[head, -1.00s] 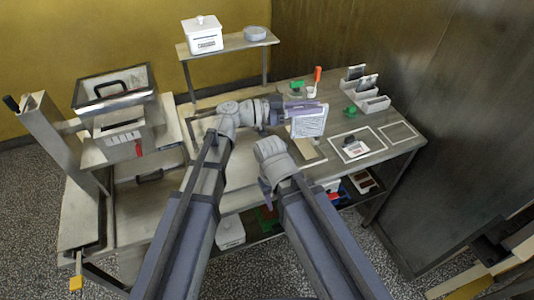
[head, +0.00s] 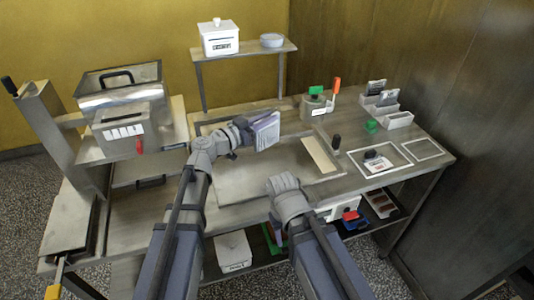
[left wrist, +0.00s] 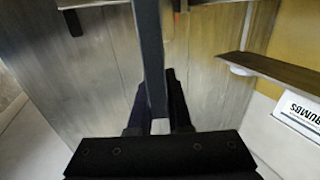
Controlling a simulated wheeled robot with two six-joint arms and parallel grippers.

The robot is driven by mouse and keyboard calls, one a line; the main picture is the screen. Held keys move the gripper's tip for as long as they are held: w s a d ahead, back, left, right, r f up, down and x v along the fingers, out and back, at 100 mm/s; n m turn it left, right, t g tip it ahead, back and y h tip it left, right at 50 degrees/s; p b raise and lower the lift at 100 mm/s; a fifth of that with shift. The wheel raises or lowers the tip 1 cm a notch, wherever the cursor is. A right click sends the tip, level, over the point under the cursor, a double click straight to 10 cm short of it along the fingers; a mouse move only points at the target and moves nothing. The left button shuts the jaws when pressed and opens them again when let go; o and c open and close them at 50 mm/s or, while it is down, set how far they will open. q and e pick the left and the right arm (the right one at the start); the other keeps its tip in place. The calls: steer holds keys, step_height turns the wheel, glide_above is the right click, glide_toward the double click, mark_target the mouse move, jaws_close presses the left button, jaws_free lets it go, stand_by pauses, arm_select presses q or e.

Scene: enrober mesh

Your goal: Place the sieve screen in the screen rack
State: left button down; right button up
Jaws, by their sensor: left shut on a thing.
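My left gripper (head: 246,130) is shut on the sieve screen (head: 265,132), a pale framed panel held up over the middle of the bench. In the left wrist view the screen (left wrist: 149,55) shows edge-on as a dark upright bar between the fingers of the left gripper (left wrist: 157,115). The likely screen rack (head: 398,120) is a light grey stepped holder at the back right, with dark panels in its rear slots and its front part seemingly empty. It stands well to the right of the held screen. My right arm shows at lower middle, but its fingers do not show.
A metal pot (head: 315,107) with green and orange-red pieces and a small green block (head: 371,126) stand left of the rack. A black-knobbed item (head: 377,163) lies in a marked frame. A machine (head: 125,130) stands at left, a raised shelf (head: 240,50) behind.

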mark_target(278, 134)
arm_select(q)
steer(key=shift+f+b, duration=3.95)
steer(key=shift+f, duration=0.45)
arm_select(e)
step_height(278, 134, down, 9)
arm_select(q)
steer(key=shift+f, duration=0.1)
steer(key=shift+f, duration=0.15)
steer(key=c, duration=0.8)
jaws_free()
steer(key=shift+c, duration=0.2)
steer(key=shift+r, duration=0.3)
arm_select(e)
steer(key=shift+r, duration=0.1)
arm_select(q)
steer(key=v, duration=1.2)
arm_select(e)
steer(key=shift+o, duration=0.4)
